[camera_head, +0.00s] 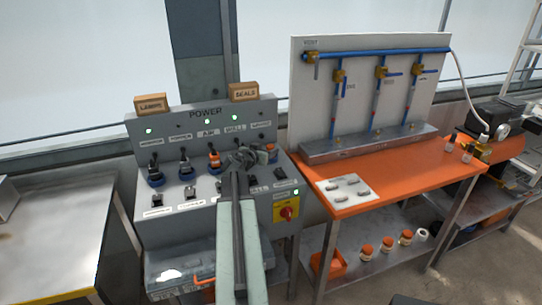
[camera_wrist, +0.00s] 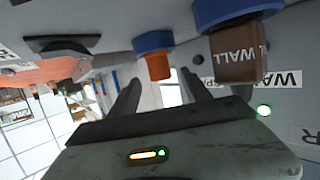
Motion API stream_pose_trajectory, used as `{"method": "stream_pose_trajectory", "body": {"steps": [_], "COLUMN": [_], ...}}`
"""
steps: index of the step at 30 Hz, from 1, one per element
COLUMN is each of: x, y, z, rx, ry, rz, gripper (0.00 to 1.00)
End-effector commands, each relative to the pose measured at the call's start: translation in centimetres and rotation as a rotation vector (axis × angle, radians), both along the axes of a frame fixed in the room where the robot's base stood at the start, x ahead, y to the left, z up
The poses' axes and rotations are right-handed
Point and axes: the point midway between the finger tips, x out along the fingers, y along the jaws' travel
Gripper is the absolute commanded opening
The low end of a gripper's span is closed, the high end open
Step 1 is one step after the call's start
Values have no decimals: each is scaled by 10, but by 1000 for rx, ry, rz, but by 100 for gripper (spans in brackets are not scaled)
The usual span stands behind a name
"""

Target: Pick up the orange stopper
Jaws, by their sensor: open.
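An orange stopper (camera_wrist: 158,67) with a blue collar shows in the wrist view, upper middle, on the grey panel. My gripper (camera_wrist: 158,88) is open, its dark fingers apart and nothing held between them. The stopper appears just past the fingertips, roughly in line with the gap. A brown block (camera_wrist: 236,66) marked WALL, with its own blue collar, is to its right. In the head view my gripper (camera_head: 243,158) is over the power panel and hides part of it. Orange pieces with blue show on both sides of it; I cannot tell which matches the wrist view.
The grey power panel (camera_head: 140,131) carries several switches, plugs and green lights. Two tan blocks, LAMPS (camera_head: 151,104) and SEALS (camera_head: 243,92), stand on its top edge. An orange bench (camera_head: 410,178) with a pipe board is to the right. A metal table (camera_head: 55,235) is to the left.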

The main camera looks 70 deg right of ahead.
Motion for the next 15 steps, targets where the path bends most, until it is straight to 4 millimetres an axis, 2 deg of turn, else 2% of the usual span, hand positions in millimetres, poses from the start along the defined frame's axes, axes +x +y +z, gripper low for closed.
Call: {"method": "stream_pose_trajectory", "body": {"steps": [1,3,10,11,15], "x": [1,0,-3,-2,-3], "y": [-13,-22,-25,-25,-25], "z": [-5,-9,-8,-8,-8], "rx": [0,1,1,1,1], "ry": [-1,-2,-1,-1,-1], "rz": [-1,-2,-1,-1,-1], "gripper": [56,56,56,51,12]}}
